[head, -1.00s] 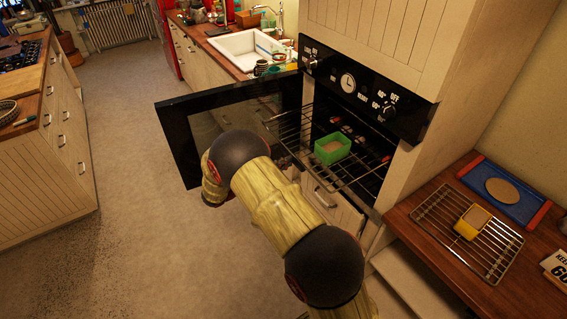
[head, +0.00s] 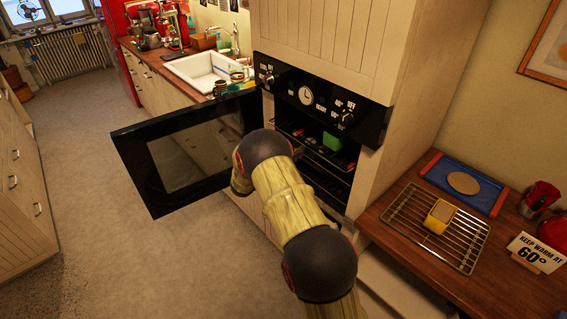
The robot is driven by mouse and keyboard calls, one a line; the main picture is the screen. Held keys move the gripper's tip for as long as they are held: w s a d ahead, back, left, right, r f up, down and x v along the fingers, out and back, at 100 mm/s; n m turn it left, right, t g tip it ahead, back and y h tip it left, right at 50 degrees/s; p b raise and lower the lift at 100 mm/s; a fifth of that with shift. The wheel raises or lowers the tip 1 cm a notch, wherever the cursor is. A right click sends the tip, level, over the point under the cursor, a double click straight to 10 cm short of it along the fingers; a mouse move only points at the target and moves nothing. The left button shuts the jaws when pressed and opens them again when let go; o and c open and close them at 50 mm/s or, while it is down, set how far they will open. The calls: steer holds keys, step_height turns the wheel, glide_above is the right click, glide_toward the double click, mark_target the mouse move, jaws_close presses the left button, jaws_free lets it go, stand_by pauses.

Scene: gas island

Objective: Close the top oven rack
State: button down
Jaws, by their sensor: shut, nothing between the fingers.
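The oven (head: 345,120) stands open in the tall cream cabinet, its black glass door (head: 185,155) swung out to the left. The top oven rack (head: 322,160) is inside the oven cavity, partly covered by my arm. I cannot tell if it sits fully back. A green rectangular container (head: 333,142) rests on the rack, inside the oven. My arm reaches to the oven front between the door and the cavity. My gripper is hidden behind my own arm links.
A wooden counter on the right holds a wire cooling rack (head: 405,222) with a yellow container (head: 439,216), a blue tray (head: 440,172) and a "keep warm at 60°" sign (head: 535,252). A white sink (head: 200,72) lies beyond the door. The floor at left is clear.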

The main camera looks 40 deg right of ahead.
mark_target(309, 144)
steer(key=d+b, duration=0.1)
steer(key=d, duration=0.5)
steer(key=shift+w+d, duration=0.15)
steer(key=a, duration=1.4)
steer(key=shift+s, duration=0.25)
